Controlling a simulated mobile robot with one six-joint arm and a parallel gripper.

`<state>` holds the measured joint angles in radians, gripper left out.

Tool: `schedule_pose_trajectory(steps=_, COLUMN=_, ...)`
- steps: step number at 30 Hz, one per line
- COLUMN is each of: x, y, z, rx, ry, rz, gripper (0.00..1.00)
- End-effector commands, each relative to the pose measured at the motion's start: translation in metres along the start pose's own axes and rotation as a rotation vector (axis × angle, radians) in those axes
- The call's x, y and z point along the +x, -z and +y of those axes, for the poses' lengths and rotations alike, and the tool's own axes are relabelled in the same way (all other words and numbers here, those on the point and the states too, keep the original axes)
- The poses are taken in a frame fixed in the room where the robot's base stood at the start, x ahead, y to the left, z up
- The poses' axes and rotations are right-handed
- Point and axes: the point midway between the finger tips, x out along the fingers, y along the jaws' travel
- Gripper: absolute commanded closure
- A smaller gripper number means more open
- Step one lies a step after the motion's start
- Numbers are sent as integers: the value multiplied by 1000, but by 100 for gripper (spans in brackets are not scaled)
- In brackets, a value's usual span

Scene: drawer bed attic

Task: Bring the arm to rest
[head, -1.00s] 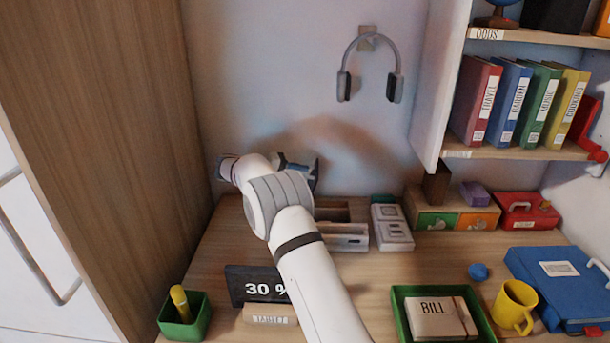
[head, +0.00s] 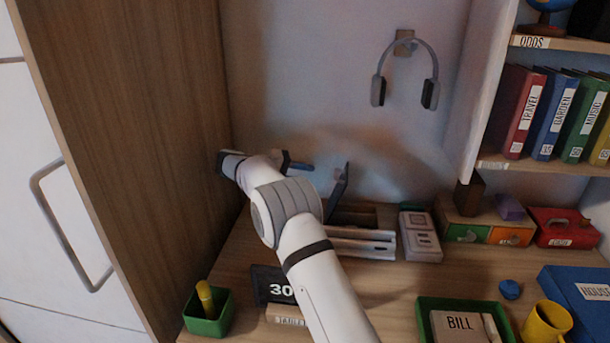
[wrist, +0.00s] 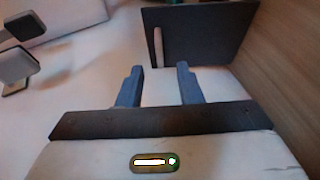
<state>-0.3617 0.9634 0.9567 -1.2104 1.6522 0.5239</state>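My arm reaches up from the lower middle of the head view, over the desk (head: 240,258), and bends at the elbow. My gripper (head: 304,166) is at its far end, near the back wall, above the desk. In the wrist view my gripper (wrist: 157,76) shows two blue fingers held apart, with nothing seen gripped between them. A dark flat panel (wrist: 215,35) with a pale bar lies beyond the fingers; I cannot tell what it is.
Headphones (head: 433,95) hang on the wall. A wooden cabinet side (head: 140,150) stands close left of the arm. A tablet (head: 272,284), green pen cup (head: 208,322), white unit (head: 421,240), green tray (head: 428,310) and yellow mug (head: 545,322) stand on the desk.

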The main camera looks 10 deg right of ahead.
Motion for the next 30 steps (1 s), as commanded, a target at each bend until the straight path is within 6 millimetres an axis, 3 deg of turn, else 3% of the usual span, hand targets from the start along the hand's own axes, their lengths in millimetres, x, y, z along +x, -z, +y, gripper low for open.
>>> schedule_pose_trajectory(steps=5, x=2, y=-3, z=9, rx=-6, ry=19, rz=-5, gripper=67)
schedule_pose_trajectory(steps=11, x=13, y=-36, z=56, rx=-58, ry=172, rz=-36, gripper=67)
schedule_pose_trajectory(steps=17, x=22, y=-99, z=104, rx=-107, ry=398, rz=-64, gripper=67)
schedule_pose_trajectory(steps=21, x=22, y=-152, z=130, rx=-117, ry=554, rz=-73, gripper=67)
schedule_pose_trajectory(steps=30, x=4, y=-274, z=162, rx=-69, ry=868, rz=-59, gripper=67)
